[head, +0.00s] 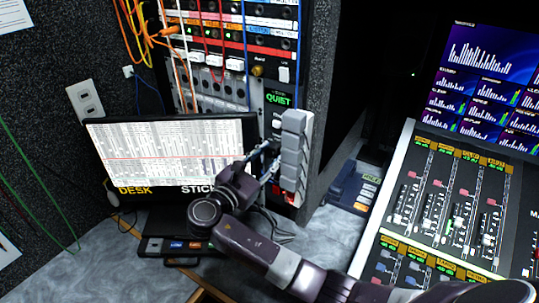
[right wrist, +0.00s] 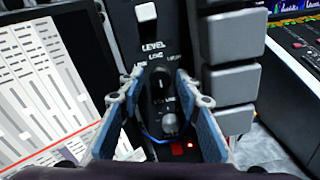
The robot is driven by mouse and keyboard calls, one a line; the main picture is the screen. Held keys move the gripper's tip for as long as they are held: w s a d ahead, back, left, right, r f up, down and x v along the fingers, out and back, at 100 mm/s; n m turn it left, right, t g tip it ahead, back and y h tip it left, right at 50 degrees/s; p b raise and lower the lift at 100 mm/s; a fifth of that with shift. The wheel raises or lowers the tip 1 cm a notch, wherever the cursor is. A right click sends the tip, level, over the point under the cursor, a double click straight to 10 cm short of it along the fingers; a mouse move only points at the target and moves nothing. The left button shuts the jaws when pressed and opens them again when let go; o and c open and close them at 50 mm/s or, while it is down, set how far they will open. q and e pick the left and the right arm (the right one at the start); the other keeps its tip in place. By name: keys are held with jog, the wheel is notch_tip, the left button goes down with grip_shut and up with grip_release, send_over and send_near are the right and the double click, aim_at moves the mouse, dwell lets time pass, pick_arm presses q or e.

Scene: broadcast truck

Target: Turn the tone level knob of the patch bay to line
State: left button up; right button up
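The patch bay panel (right wrist: 150,40) shows a black knob (right wrist: 160,90) under the word LEVEL, with small labels around its top. Its pale mark seems to point roughly up; the labels are too small to read surely. A silver knob (right wrist: 170,122) sits just below. My right gripper (right wrist: 158,82) is open, with its blue-padded fingers on either side of the black knob; I cannot tell whether they touch it. In the head view my right gripper (head: 268,160) is at the panel's lower part and hides the knob. My left gripper is not in view.
Grey block-shaped keys (head: 294,150) stand close right of the gripper. A monitor (head: 165,155) is close on the left. Patch cables (head: 205,40) hang above. A mixing console (head: 450,200) is at right. A small red light (right wrist: 190,146) glows below the knobs.

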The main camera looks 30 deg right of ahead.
grip_shut()
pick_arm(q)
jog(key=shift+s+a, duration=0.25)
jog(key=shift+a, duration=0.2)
pick_arm(e)
jog(key=shift+a+m, duration=0.1)
jog(key=shift+m, duration=0.4)
jog(key=m, duration=0.2)
jog(key=shift+m, duration=0.4)
pick_arm(q)
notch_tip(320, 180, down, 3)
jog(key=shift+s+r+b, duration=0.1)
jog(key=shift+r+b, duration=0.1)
jog(key=shift+b, duration=1.05)
pick_arm(e)
jog(key=m, duration=0.4)
jog(key=shift+m, duration=0.7)
jog(key=shift+o, duration=1.4)
grip_release()
